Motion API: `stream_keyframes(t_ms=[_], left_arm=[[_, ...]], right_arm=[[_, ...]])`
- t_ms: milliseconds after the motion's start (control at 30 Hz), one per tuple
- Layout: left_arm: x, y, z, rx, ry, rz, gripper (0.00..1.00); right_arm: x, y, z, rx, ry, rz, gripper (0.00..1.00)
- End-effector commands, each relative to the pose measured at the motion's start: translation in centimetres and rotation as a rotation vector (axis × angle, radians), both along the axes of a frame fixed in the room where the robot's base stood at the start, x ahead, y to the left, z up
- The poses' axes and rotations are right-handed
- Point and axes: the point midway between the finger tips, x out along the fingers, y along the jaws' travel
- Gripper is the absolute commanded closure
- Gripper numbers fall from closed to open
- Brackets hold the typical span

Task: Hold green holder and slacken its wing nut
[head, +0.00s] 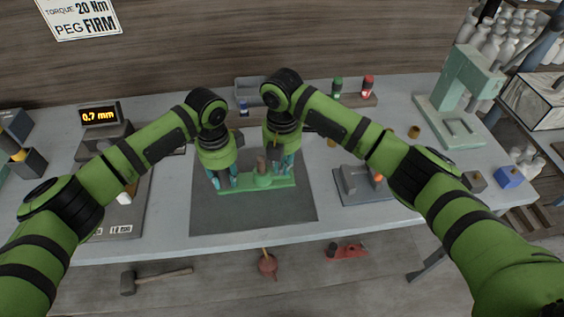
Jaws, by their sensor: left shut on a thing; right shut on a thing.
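The green holder (262,181) lies on the dark mat (255,217) in the middle of the table. It has a long flat base with a raised middle part and a brownish upright piece (261,165) on top. My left gripper (221,184) is shut on the holder's left end. My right gripper (284,170) is shut on a part at the right side of the holder; its fingers and the arm above cover that part. I cannot make out the wing nut clearly behind the fingers.
A grey fixture (362,184) stands right of the mat. A display reading 0.7 mm (100,116) stands at the left. A green press (461,95) stands at the back right. A grey bin (250,90) and a rack with green and red items (352,99) line the back.

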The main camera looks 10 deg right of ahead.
Motion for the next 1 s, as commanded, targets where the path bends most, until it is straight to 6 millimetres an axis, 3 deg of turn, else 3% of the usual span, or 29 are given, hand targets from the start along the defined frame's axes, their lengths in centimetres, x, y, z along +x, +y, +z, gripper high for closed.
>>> stream_keyframes(t_ms=[267, 300, 333, 733, 1000], left_arm=[[-0.1, 0.1, -0.1, 0.004, 0.003, 0.0, 1.0], [-0.1, 0.1, -0.1, 0.004, 0.003, 0.0, 1.0], [-0.1, 0.1, -0.1, 0.004, 0.003, 0.0, 1.0], [-0.1, 0.0, -0.1, 0.003, 0.003, 0.0, 1.0], [-0.1, 0.0, -0.1, 0.001, 0.003, -0.001, 1.0]], right_arm=[[0.1, -0.1, 0.1, -0.002, -0.003, -0.002, 1.0], [0.1, -0.1, 0.1, -0.002, -0.003, -0.002, 0.69], [0.1, -0.1, 0.1, -0.002, -0.003, -0.002, 0.6], [0.0, 0.1, 0.4, 0.002, -0.002, 0.0, 0.6], [0.1, 0.0, 4.1, 0.001, -0.005, -0.002, 0.6]])
